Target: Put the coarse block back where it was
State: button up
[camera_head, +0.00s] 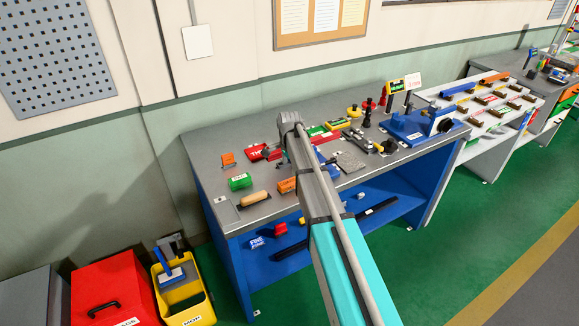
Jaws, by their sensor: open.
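An orange block (286,185) with dark lettering lies near the front of the grey-topped workbench (210,143). It is partly covered by my arm, and its full label cannot be read; it may be the coarse block. A green block (239,182) with a white label lies to its left. Another small orange piece (228,159) stands farther back at the left. My arm reaches from the bottom right up over the bench. My gripper does not show and seems hidden behind the arm, so its distance to the blocks cannot be seen.
A wooden-handled tool (254,197) lies at the front left edge. A red piece (257,152), a grey rough plate (349,161) and a blue vise-like fixture (413,126) occupy the bench. The back left of the top is bare. A yellow bucket (206,303) stands on the floor.

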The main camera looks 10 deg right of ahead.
jog(key=shift+r+p, duration=1.1)
jog(key=shift+r, duration=0.3)
jog(key=s+n, duration=1.4)
jog(key=s, duration=1.5)
